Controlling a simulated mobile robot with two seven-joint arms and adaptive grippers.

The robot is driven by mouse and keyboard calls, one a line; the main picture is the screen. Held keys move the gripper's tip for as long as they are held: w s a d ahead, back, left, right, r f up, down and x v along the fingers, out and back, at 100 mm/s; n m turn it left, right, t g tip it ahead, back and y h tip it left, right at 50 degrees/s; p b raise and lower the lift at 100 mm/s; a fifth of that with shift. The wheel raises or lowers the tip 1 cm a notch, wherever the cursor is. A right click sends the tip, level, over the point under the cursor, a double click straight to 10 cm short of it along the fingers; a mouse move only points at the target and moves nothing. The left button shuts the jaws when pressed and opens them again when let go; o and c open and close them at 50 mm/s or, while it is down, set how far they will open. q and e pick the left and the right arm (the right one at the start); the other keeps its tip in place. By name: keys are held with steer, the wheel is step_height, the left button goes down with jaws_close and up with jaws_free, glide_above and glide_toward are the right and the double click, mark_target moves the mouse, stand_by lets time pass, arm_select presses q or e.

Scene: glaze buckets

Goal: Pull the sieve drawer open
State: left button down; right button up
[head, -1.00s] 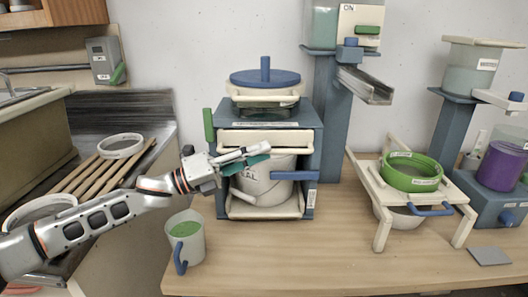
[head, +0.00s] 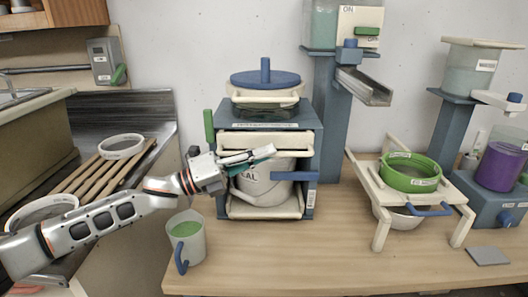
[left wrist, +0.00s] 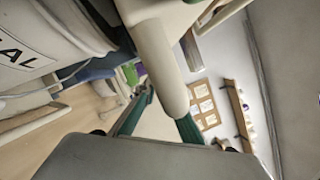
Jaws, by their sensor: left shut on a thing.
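The sieve drawer (head: 240,142) shows as a cream front across the upper part of the blue-grey cabinet (head: 308,150). My left gripper (head: 262,154) reaches in from the left in front of it. In the left wrist view, a rounded cream bar (left wrist: 160,55) runs between the teal fingers (left wrist: 160,118), and they are shut on it. It looks like the drawer's handle bar. The fingers hide part of the drawer front, so I cannot tell how far it stands out. My right gripper is not in view.
A white bucket (head: 265,185) stands in the cabinet below the drawer. A mug of green glaze (head: 186,245) stands on the table near my left arm. A green sieve (head: 410,175) sits on a cream stand to the right. The table's front middle is clear.

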arm_select(q)
steer(key=s+p, duration=0.8)
steer(key=s, duration=1.2)
steer(key=shift+s, duration=0.4)
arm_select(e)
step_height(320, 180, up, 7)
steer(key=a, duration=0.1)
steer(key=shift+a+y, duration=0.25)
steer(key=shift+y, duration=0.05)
arm_select(q)
steer(key=c, duration=2.1)
jaws_free()
steer(key=shift+c, duration=0.2)
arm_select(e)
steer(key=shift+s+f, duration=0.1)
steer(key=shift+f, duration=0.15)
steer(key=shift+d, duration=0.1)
arm_select(q)
steer(key=shift+a, duration=0.1)
